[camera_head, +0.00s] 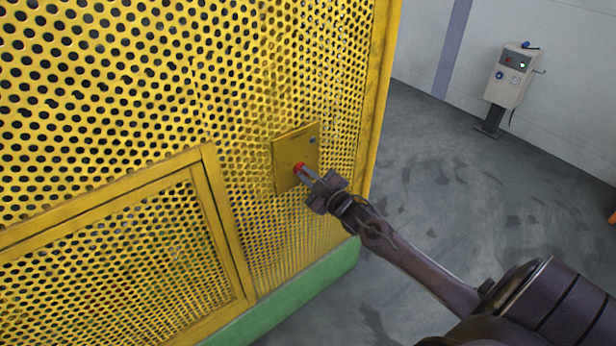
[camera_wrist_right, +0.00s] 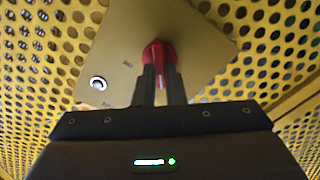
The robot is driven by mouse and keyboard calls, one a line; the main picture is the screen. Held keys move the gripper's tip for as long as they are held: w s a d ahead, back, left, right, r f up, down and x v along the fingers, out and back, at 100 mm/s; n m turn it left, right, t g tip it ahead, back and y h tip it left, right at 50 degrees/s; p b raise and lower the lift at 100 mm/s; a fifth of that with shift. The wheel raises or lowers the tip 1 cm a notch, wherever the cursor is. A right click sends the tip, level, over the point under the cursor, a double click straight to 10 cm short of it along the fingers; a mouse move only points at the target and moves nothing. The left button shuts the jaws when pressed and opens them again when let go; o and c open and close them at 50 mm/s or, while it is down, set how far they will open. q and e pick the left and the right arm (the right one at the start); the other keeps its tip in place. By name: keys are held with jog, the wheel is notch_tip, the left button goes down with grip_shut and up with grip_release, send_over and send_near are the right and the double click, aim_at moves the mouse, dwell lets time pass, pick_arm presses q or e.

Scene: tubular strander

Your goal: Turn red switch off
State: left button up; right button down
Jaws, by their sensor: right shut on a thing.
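The red switch (camera_head: 299,168) sits on a yellow plate (camera_head: 283,156) fixed to the perforated yellow guard. In the right wrist view the red switch (camera_wrist_right: 158,52) shows as a round red knob on the plate (camera_wrist_right: 205,45). My right gripper (camera_head: 306,174) is at the plate, its fingertips at the knob. In the right wrist view the two fingers of my right gripper (camera_wrist_right: 159,80) are closed on the knob's raised grip, which shows red between them. The fingers hide part of the knob. My left gripper is not in view.
A small round silver button (camera_wrist_right: 97,83) is on the same plate. The perforated yellow guard (camera_head: 120,90) fills the left side, above a green base (camera_head: 300,295). A grey control box (camera_head: 513,75) stands by the far wall. Grey floor (camera_head: 440,180) between them is open.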

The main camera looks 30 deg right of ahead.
jog(key=shift+n, duration=0.6)
jog(key=c, duration=1.5)
grip_release()
jog(key=s, duration=0.8)
jog(key=shift+d+b, duration=0.3)
jog(key=shift+b, duration=0.15)
jog(key=shift+w, duration=0.1)
